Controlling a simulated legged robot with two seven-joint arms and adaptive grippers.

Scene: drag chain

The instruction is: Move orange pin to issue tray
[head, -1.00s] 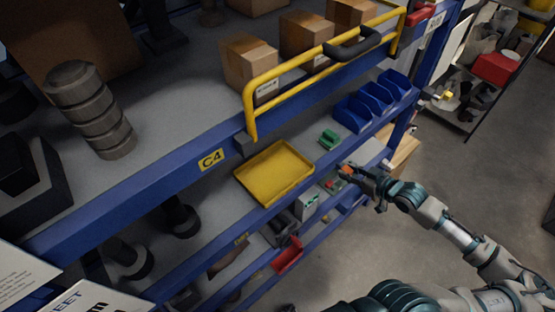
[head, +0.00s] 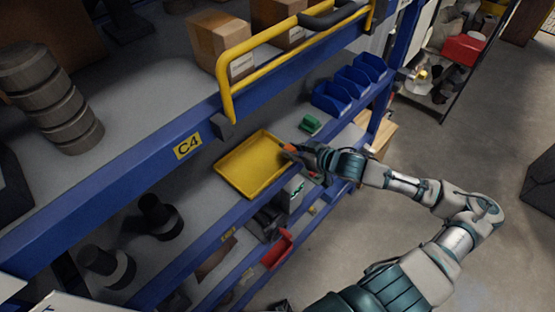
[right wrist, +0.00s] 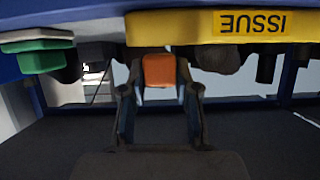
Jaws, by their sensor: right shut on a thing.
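The orange pin (right wrist: 158,71) is held between the fingers of my right gripper (right wrist: 159,88) in the right wrist view. In the head view the right gripper (head: 292,152) is at the right edge of the yellow issue tray (head: 232,181), with a bit of orange showing at its tip. The tray lies on the shelf under the C4 label and looks empty. In the right wrist view the tray's yellow wall (right wrist: 180,27) reads ISSUE upside down, just beyond the pin. I cannot tell the exact height of the pin over the tray. My left gripper is not in view.
A green item (head: 311,124) sits behind the tray, near blue bins (head: 333,97). The blue shelf beam with the C4 label (head: 187,146) and a yellow rail (head: 226,86) run above the tray. A red bin (head: 277,250) is lower down. Open floor lies to the right.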

